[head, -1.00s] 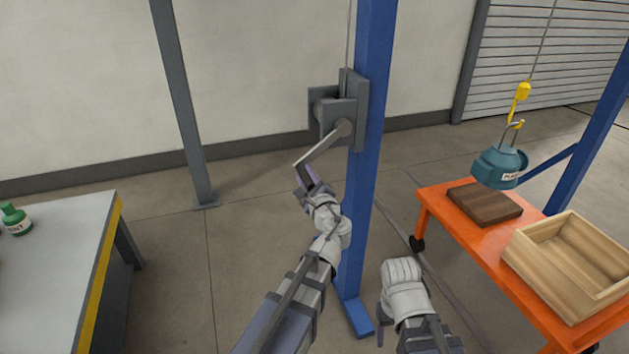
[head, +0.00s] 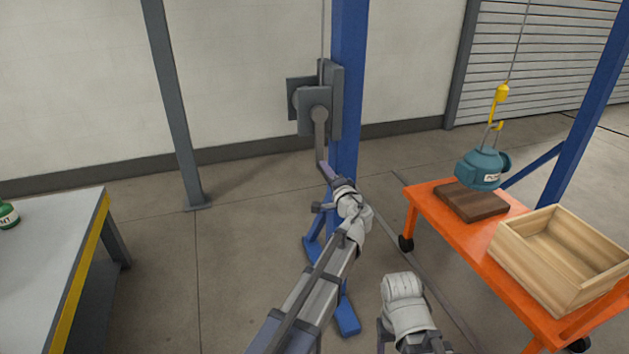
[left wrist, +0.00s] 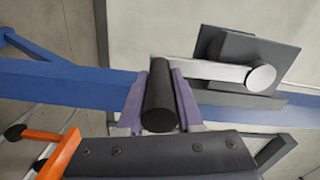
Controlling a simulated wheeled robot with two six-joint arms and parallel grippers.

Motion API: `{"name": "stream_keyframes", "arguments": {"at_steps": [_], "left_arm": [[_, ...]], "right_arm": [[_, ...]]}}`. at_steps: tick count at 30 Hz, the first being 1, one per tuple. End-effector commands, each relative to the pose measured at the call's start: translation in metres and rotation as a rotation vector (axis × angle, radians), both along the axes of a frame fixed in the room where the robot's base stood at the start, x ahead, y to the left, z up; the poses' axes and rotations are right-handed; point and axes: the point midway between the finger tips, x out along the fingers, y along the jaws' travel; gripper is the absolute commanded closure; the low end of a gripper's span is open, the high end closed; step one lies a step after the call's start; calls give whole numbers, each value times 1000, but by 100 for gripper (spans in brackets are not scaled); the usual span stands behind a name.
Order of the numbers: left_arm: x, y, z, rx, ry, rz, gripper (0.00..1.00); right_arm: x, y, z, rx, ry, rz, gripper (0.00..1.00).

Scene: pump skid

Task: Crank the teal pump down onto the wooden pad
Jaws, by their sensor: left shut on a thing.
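The teal pump (head: 483,170) hangs from a yellow hook (head: 501,94) on a cable, over the dark wooden pad (head: 471,203). Its lower edge overlaps the pad in the picture; I cannot tell whether there is a small gap. The grey winch (head: 318,100) is on the blue post, its crank arm (head: 320,143) pointing down. My left gripper (head: 327,175) is at the crank's lower end. The left wrist view shows its purple fingers (left wrist: 160,100) shut around the dark crank handle (left wrist: 159,92). My right gripper (head: 383,338) is low in front, its fingers mostly hidden.
The orange cart (head: 440,225) carries the pad and an open wooden crate (head: 560,262). The blue post (head: 348,60) stands beside my left arm. A grey bench (head: 45,250) with a green bottle (head: 7,215) is at left. The floor between is clear.

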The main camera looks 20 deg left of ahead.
Motion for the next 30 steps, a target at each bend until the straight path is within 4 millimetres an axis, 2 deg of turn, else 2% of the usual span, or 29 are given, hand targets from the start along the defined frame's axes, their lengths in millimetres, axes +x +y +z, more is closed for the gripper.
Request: {"name": "stream_keyframes", "arguments": {"at_steps": [1,3,14,30], "left_arm": [[13,-8,1,-39,-25,-4,100],[21,-15,3,-93,-62,-4,100],[50,-58,23,-375,-254,-5,100],[82,-107,82,-799,-541,-4,100]], "right_arm": [[0,0,1,0,0,0,36],[0,0,3,0,0,0,36],[0,0,23,0,0,0,36],[0,0,81,0,0,0,36]]}}
